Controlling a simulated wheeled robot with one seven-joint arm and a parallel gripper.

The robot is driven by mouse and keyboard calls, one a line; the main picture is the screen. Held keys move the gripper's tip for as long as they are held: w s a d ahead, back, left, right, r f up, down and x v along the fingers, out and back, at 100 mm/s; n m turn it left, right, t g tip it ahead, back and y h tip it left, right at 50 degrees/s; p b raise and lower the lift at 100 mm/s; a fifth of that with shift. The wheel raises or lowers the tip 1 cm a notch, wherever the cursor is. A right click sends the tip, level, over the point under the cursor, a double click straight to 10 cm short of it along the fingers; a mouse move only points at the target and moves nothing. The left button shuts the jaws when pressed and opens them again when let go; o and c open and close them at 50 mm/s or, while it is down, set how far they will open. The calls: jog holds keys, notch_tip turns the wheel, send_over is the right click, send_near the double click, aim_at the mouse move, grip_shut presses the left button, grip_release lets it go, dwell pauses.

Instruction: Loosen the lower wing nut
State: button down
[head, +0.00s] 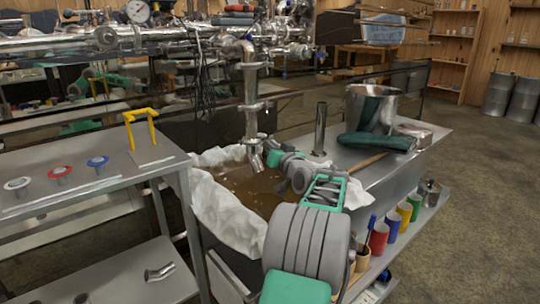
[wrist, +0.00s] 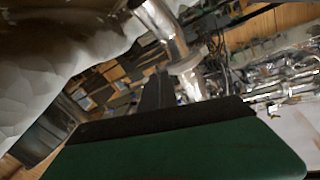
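A vertical steel pipe (head: 250,85) hangs down over a lined vat, with clamp joints along it. Its lower clamp (head: 255,139) sits just above a short angled spout (head: 256,160). The wing nuts are too small to make out in the head view. My gripper (head: 270,153) reaches in from the right, with its tip beside or against the lower clamp and spout; I cannot tell whether it touches. In the wrist view a steel pipe piece (wrist: 160,28) and a clamp flange (wrist: 187,60) show beyond my green gripper body. The fingers' opening is hidden.
The vat (head: 225,200) has a white liner and brown liquid. A steel bench with a bucket (head: 372,108), a dark green cloth (head: 377,142) and an upright tube (head: 320,128) stands at right. A left table carries a yellow stand (head: 141,128) and several round caps. Coloured cups line a lower shelf.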

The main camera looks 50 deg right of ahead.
jog(key=shift+n+b, duration=0.4)
jog(key=shift+n, duration=0.1)
jog(key=c, duration=1.6)
grip_release()
jog(key=p+v, duration=0.1)
jog(key=v, duration=0.6)
jog(key=shift+s+a+f, duration=0.1)
jog(key=shift+s+a, duration=0.05)
jog(key=shift+s, duration=0.2)
